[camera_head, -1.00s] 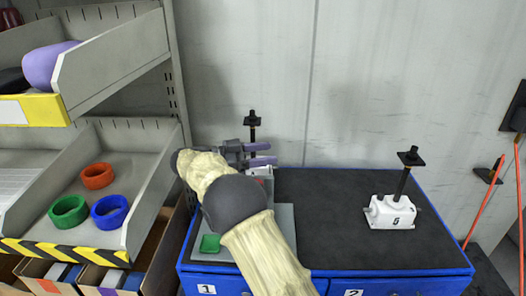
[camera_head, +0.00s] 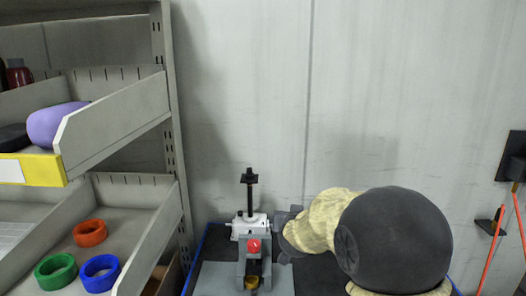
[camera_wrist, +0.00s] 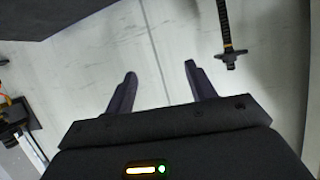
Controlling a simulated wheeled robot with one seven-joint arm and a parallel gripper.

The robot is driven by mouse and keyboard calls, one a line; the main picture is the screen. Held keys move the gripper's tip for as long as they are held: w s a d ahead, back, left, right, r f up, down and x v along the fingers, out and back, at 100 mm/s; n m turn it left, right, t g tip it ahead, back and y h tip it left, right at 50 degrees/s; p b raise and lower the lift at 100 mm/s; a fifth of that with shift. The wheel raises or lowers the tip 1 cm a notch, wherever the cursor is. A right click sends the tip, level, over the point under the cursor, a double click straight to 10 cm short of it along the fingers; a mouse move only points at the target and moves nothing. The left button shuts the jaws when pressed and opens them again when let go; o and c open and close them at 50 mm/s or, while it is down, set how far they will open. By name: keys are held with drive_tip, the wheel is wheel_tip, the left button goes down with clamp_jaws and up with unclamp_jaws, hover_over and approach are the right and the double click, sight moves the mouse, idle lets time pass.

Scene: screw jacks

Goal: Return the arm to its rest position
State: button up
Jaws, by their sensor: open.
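My arm is bent at the right of the head view, its dark round joint large and close to the camera. My gripper (camera_wrist: 160,76) is open in the wrist view, with only bare wall showing between its two fingers. In the head view it is partly visible beside the jack and partly hidden by my arm. A white screw jack (camera_head: 250,228) with an upright black spindle stands in a grey fixture (camera_head: 217,282) with a red knob (camera_head: 253,246), left of my arm and apart from it. A black spindle with an end plate (camera_wrist: 229,57) hangs inverted in the wrist view.
A grey shelf (camera_head: 172,120) at the left holds orange (camera_head: 90,233), green (camera_head: 56,271) and blue (camera_head: 101,272) rings and a purple object (camera_head: 54,122). Orange-handled tools (camera_head: 491,250) hang on the wall at the far right. The wall space above my arm is clear.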

drive_tip(key=s+d+f+g, duration=0.2)
drive_tip(key=s+f+g, duration=0.1)
drive_tip(key=s, duration=0.7)
drive_tip(key=s+d+f+n+g+y, duration=0.1)
drive_tip(key=s+f+g, duration=0.3)
drive_tip(key=s, duration=0.6)
drive_tip(key=s+d+f+n+g, duration=0.1)
drive_tip(key=s+d+f+g, duration=0.2)
drive_tip(key=s+f, duration=0.3)
drive_tip(key=s, duration=0.4)
drive_tip(key=shift+d+f+g, duration=0.2)
drive_tip(key=shift+d+g, duration=0.05)
drive_tip(key=shift+g, duration=0.15)
drive_tip(key=shift+c, duration=0.4)
